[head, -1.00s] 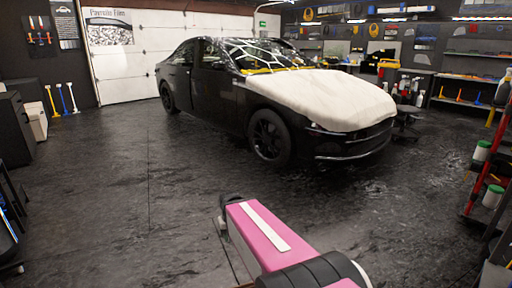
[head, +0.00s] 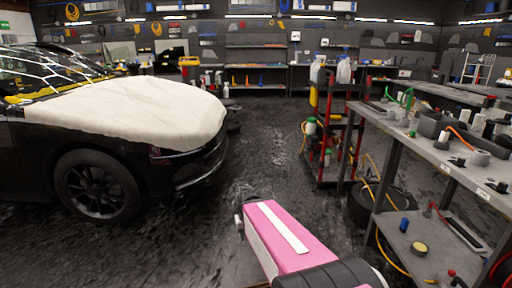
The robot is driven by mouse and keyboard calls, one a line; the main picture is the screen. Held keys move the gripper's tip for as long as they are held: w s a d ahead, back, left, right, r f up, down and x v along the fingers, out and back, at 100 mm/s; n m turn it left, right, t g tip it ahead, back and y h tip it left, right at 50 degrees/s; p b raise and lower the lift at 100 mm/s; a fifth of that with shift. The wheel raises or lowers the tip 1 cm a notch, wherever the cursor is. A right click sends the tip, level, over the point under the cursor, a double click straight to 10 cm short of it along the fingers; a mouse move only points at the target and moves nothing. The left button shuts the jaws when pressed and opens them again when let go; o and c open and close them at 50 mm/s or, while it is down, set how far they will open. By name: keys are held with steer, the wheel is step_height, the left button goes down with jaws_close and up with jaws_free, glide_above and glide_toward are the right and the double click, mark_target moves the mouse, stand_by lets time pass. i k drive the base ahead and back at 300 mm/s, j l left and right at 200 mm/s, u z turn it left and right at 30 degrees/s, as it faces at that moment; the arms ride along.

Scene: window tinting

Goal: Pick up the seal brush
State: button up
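I cannot make out a seal brush for sure in the head view. Small tools stand on a back shelf (head: 257,87) and on the grey workbench (head: 436,150) at the right, too small or unclear to name as the brush. My pink and white arm reaches up from the bottom middle. The fingers of my gripper do not show.
A black car with a white cover on its hood (head: 130,110) stands at the left. A red and black cart (head: 326,150) with bottles stands right of centre. Hoses hang and lie around the workbench. Dark floor (head: 262,150) is clear between car and cart.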

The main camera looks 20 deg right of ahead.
mark_target(404, 224)
steer(key=i+z, duration=0.25)
steer(key=z, duration=0.25)
steer(key=i+z, duration=0.25)
steer(key=z, duration=0.25)
steer(key=i+j+z, duration=0.1)
steer(key=i+z, duration=0.15)
steer(key=z, duration=0.25)
steer(key=i+j+z, duration=0.2)
steer(key=z, duration=0.3)
steer(key=i+j+z, duration=0.1)
steer(key=z, duration=0.4)
steer(key=i+j+z, duration=0.2)
steer(key=z, duration=0.25)
steer(key=i+j+z, duration=0.25)
steer(key=z, duration=0.25)
steer(key=i+j+z, duration=0.1)
steer(key=j+z, duration=0.2)
steer(key=z, duration=0.2)
